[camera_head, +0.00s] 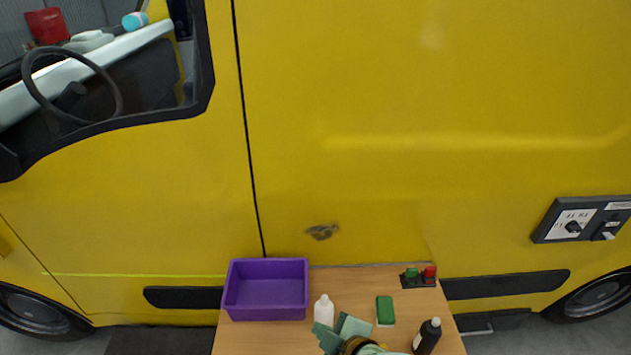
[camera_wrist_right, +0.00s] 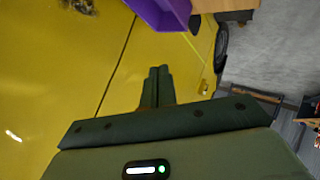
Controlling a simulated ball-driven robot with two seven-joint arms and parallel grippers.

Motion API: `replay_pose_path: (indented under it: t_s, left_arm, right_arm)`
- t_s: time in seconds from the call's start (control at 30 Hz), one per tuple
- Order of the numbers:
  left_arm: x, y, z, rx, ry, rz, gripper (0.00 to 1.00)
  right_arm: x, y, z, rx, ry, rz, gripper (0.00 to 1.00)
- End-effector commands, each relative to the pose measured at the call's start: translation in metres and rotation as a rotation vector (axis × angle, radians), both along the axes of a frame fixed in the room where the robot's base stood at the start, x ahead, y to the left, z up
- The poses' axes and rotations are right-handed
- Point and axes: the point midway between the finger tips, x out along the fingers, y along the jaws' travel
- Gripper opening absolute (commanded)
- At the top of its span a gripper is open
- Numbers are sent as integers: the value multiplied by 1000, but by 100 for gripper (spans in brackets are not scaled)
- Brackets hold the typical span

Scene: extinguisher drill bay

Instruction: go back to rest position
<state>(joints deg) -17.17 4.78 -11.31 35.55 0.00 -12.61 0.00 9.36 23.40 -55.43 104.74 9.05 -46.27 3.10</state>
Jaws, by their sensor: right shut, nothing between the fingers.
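My right gripper (camera_head: 340,332) is low in the head view, over the front part of the wooden table (camera_head: 345,281), close to a white bottle (camera_head: 324,310). In the right wrist view its two green fingers (camera_wrist_right: 157,86) lie together, shut with nothing between them. Part of the right arm shows at the bottom edge of the head view. My left gripper is in neither view.
A purple bin (camera_head: 266,289) stands at the table's left. A green sponge (camera_head: 385,310), a dark bottle (camera_head: 427,337) and a box with green and red buttons (camera_head: 419,277) are on the right. The yellow van (camera_head: 420,100) with a dark smudge (camera_head: 322,232) rises behind.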

Motion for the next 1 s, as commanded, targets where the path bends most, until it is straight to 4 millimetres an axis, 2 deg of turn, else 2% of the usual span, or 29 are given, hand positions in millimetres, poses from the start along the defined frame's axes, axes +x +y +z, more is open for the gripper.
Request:
replay_pose_path:
  t_s: [0.07, 0.1, 0.2, 0.3, 0.4, 0.6, 0.7, 0.87, 0.97, 1.0]
  left_arm:
    - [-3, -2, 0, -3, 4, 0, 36]
    - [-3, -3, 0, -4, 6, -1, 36]
    - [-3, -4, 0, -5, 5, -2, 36]
    - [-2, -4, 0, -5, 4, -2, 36]
    - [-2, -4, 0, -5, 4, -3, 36]
    - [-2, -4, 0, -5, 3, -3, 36]
    - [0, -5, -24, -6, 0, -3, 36]
    - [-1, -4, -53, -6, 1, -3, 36]
    - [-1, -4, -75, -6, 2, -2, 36]
    - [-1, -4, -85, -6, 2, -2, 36]
  right_arm:
    - [-7, -20, 25, 7, 7, -134, 0]
    - [-9, -43, 36, -11, 11, -222, 0]
    - [-23, -113, 51, -96, 44, -436, 0]
    - [-43, -169, 57, -183, 81, -583, 0]
    - [-67, -214, 61, -264, 117, -699, 0]
    - [-120, -288, 73, -425, 194, -883, 0]
    - [-111, -278, 15, -405, 230, -852, 0]
    - [-107, -266, -67, -372, 294, -822, 0]
    - [-109, -258, -129, -346, 344, -804, 0]
    - [-111, -255, -157, -336, 368, -798, 0]
